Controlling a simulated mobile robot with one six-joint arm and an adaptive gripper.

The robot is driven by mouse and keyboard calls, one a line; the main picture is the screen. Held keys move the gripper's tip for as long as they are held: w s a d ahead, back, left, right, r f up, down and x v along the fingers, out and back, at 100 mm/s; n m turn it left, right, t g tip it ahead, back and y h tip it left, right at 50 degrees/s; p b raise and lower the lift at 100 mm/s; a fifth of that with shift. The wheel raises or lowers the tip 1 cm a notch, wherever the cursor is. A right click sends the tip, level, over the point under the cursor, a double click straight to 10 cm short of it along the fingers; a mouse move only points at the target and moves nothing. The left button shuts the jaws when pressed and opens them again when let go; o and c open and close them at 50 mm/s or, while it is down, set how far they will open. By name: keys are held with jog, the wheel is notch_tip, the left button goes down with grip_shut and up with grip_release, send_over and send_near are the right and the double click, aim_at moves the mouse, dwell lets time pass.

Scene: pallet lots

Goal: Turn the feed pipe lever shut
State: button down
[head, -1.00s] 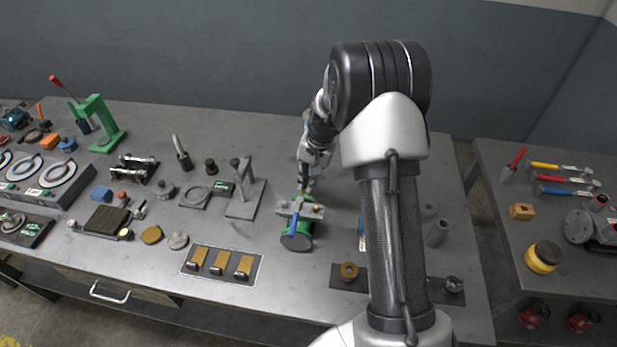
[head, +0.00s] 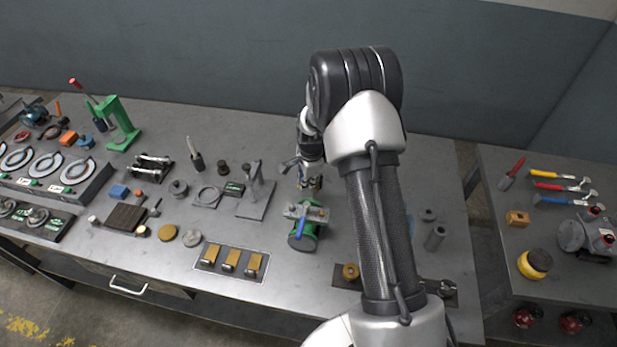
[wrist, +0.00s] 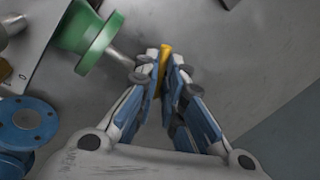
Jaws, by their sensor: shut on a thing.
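In the wrist view my gripper (wrist: 165,75) is shut on a narrow yellow piece (wrist: 165,56), which looks like a lever handle. A green flange (wrist: 97,43) with a grey stub is to its left, the stub ending beside the left finger. A blue flange (wrist: 27,119) is at the lower left. Whether the yellow piece joins the stub is hidden by the fingers.
A grey stand (head: 255,190) is left of my gripper, and a plate with brass blocks (head: 230,261) lies front left. A brass ring (head: 350,271) and grey cylinders (head: 434,238) are near my arm. A side bench (head: 560,250) with tools is at the right.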

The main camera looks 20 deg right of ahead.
jog(key=shift+w+d+m+h+b, duration=0.1)
jog(key=shift+w+m+h+b, duration=0.25)
jog(key=shift+m, duration=0.85)
jog(key=shift+w+d+m+b, duration=0.1)
jog(key=shift+w+m+b, duration=0.2)
jog(key=shift+m+b, duration=0.65)
jog(key=shift+m, duration=0.55)
jog(key=c, duration=1.7)
grip_release()
jog(key=shift+r, duration=0.1)
jog(key=v, duration=1.2)
jog(key=shift+w, duration=0.1)
